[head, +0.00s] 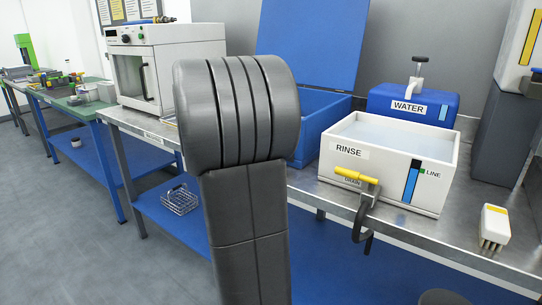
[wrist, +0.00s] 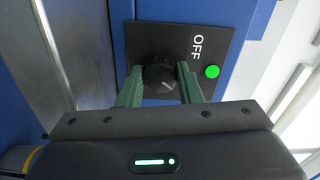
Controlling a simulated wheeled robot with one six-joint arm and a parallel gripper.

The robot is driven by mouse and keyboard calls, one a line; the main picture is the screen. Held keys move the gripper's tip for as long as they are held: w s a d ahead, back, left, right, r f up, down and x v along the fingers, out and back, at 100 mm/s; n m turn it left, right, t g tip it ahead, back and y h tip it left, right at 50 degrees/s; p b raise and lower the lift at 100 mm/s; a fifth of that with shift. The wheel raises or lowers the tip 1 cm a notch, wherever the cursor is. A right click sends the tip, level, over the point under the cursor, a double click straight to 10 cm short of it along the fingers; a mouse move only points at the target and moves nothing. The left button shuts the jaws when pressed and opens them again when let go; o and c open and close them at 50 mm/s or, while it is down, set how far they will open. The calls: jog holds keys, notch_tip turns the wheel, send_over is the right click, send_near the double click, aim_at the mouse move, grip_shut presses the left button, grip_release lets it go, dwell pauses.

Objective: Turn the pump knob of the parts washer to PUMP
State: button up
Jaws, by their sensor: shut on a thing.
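In the wrist view, a round black pump knob (wrist: 158,84) sits on a black plate (wrist: 150,35) on a blue wall. The knob carries a short pale pointer line on its face. A white OFF label stands to the right of the knob, with a green dot (wrist: 212,71) near it. My gripper (wrist: 159,75) is shut on the knob, one green finger on each side. No PUMP label is visible. In the head view, the blue parts washer (head: 317,104) has its lid (head: 305,38) raised; my arm hides its left part, the knob and my gripper.
A white RINSE tub (head: 387,190) with a yellow-handled drain valve (head: 354,177) stands right of the washer. A blue WATER container (head: 412,104) is behind it. A brush (head: 494,226) lies at the right. A white oven (head: 160,65) stands on the left.

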dwell(0.4)
jog(key=o, duration=1)
jog(key=shift+s, duration=0.1)
jog(key=p+v, duration=0.1)
jog(key=v, duration=1.2)
jog(key=shift+s+a, duration=0.25)
jog(key=shift+s, duration=0.05)
jog(key=b+x, duration=0.1)
jog(key=x, duration=1.3)
jog(key=shift+a, duration=0.1)
